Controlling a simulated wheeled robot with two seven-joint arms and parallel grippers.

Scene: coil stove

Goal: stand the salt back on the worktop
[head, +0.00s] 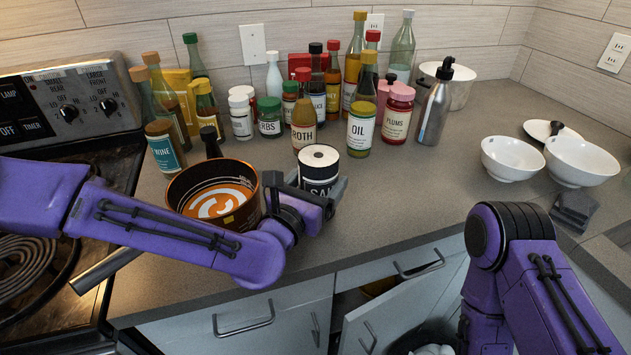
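The salt (319,172) is a black and white canister with a pale top and a partly hidden label. It is upright at the front middle of the worktop (400,195). My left gripper (318,190) has a finger on each side of the salt and is closed around its body. The fingers and wrist hide its base, so I cannot tell whether it touches the worktop. My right arm shows at the lower right, but its gripper is out of view.
A pot of orange soup (215,200) stands left of the salt, its handle pointing toward the front left. Bottles and jars crowd behind, including oil (361,130) and broth (303,124). White bowls (580,162) stand right. Worktop between salt and bowls is clear. A cabinet door (385,318) is open below.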

